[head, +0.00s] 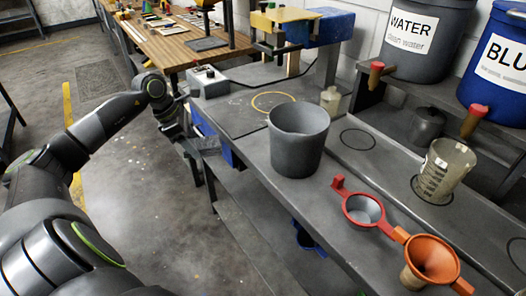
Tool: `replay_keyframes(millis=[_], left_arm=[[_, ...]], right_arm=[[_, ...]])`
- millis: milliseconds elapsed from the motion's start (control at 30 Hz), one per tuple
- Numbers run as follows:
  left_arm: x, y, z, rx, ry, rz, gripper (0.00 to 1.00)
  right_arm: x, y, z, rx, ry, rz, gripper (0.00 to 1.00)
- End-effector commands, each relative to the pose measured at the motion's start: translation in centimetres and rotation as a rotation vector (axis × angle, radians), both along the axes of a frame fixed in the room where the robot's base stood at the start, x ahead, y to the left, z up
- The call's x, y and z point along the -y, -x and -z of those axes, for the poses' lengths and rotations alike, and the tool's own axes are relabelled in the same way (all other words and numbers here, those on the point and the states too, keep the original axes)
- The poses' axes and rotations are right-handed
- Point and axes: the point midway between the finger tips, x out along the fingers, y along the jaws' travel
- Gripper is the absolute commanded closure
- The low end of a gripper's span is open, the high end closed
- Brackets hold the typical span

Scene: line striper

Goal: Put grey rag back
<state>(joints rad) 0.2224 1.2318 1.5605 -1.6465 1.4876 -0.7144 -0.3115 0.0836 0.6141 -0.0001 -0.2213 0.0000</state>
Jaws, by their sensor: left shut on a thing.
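My left arm comes in from the left, and its gripper (190,146) is at the near left edge of the grey bench. It is shut on a small dark grey piece that looks like the grey rag (208,145). The rag is beside the bench edge, in front of a blue part (222,150) at the bench's end. I cannot tell whether the rag touches the bench. My right gripper is not in view.
A yellow ring (273,102) marks a bare spot. Water (428,35) and blue (498,62) drums stand behind.

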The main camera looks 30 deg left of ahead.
Motion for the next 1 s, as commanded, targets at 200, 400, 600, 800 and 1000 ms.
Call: replay_keyframes(millis=[200, 400, 600, 800, 1000], left_arm=[[2.3, -2.1, -0.4, 0.008, 0.008, 0.015, 0.6], [5.2, -5.0, -0.4, 0.006, 0.009, 0.013, 0.6], [8.1, -7.9, -0.4, 0.004, 0.007, 0.011, 0.6], [9.7, -9.6, -0.2, 0.002, 0.004, 0.008, 0.6], [11.1, -10.9, -0.3, 0.002, 0.004, 0.009, 0.6]], right_arm=[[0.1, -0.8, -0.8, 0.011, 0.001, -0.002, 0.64], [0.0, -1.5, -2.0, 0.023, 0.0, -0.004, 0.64], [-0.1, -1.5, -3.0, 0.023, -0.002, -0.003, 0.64], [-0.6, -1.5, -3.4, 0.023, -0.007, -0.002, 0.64], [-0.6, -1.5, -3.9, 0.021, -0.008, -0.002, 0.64]])
